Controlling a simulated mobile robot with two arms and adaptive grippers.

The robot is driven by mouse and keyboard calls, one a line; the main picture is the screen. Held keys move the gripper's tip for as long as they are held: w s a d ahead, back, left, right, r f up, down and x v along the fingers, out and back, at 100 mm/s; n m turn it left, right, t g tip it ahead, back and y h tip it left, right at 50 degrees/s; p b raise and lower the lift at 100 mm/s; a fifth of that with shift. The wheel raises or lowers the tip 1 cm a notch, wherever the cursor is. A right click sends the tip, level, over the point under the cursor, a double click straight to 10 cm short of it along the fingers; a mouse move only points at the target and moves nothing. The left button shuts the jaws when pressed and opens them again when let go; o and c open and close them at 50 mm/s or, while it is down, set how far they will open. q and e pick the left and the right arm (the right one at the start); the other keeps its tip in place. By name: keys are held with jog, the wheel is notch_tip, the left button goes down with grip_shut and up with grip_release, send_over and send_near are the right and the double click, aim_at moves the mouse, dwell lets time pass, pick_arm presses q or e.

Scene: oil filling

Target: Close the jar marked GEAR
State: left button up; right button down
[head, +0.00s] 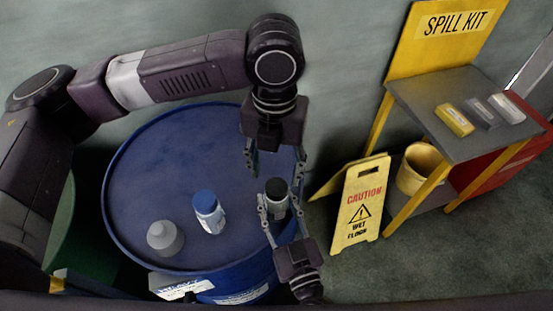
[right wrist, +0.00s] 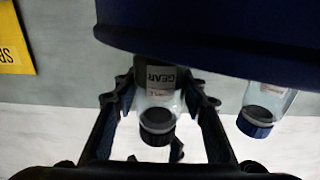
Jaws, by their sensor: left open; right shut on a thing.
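The jar marked GEAR (head: 277,203) stands upright near the right edge of the blue drum's top, with a dark cap on its upper end. Its label (right wrist: 160,76) and dark cap (right wrist: 157,133) show in the right wrist view, where the picture is upside down. I cannot tell whether the cap is fully seated. My right gripper (head: 279,207) comes from the front and is shut on the jar's body, one finger on each side. My left gripper (head: 275,168) is open and empty, pointing down just above the cap.
A jar with a blue cap (head: 209,212) and a grey container (head: 165,238) stand on the drum top (head: 150,165), left of the GEAR jar. Right of the drum are a yellow caution sign (head: 357,205), a spill kit stand (head: 430,105) and a yellow bucket (head: 420,170).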

aim_at(276, 186)
pick_arm(q)
jog(key=n, duration=0.3)
jog(key=shift+r, duration=0.15)
jog(key=n, duration=0.5)
jog(key=shift+r, duration=0.2)
jog(key=n, duration=0.6)
jog(key=shift+r+n, duration=0.25)
jog(key=shift+n, duration=0.15)
jog(key=n, duration=0.6)
jog(key=shift+d+r, duration=0.1)
jog(key=shift+r, duration=0.2)
jog(key=n, duration=0.4)
jog(key=shift+r+n, duration=0.15)
jog(key=shift+n, duration=0.25)
jog(key=n, duration=0.3)
jog(key=shift+r, duration=0.15)
jog(key=shift+f, duration=4.05)
